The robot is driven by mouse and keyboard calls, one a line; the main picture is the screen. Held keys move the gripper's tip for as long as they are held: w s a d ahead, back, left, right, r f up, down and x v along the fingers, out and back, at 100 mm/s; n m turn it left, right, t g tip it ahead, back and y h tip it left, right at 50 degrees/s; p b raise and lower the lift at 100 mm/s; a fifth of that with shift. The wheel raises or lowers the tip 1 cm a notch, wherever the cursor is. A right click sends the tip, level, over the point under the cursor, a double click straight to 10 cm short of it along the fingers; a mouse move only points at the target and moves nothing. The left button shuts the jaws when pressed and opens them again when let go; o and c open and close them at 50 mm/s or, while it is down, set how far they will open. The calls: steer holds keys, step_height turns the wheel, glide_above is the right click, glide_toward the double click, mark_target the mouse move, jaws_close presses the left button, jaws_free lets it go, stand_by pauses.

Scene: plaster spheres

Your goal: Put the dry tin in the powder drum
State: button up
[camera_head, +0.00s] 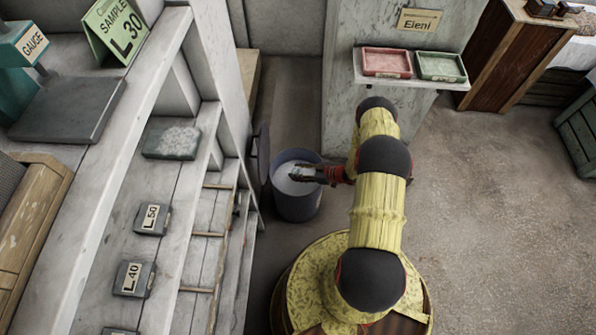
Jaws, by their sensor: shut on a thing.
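The powder drum (297,207) is a blue-grey round bin on the floor, open at the top, with pale powder (288,185) inside. My gripper (303,174) reaches in from the right, over the drum's mouth. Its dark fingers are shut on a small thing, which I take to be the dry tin. It is mostly hidden by the fingers and too small to make out. I cannot tell its height above the powder.
A dark round lid (262,154) stands upright at the drum's left, beside the pale shelving (232,110). Labelled blocks (152,218) lie on the shelves. A wall ledge holds a red tray (386,62) and a green tray (440,67).

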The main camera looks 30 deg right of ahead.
steer(key=shift+f, duration=1.25)
steer(key=o, duration=1.3)
steer(key=shift+r+p, duration=1.1)
steer(key=shift+r, duration=0.95)
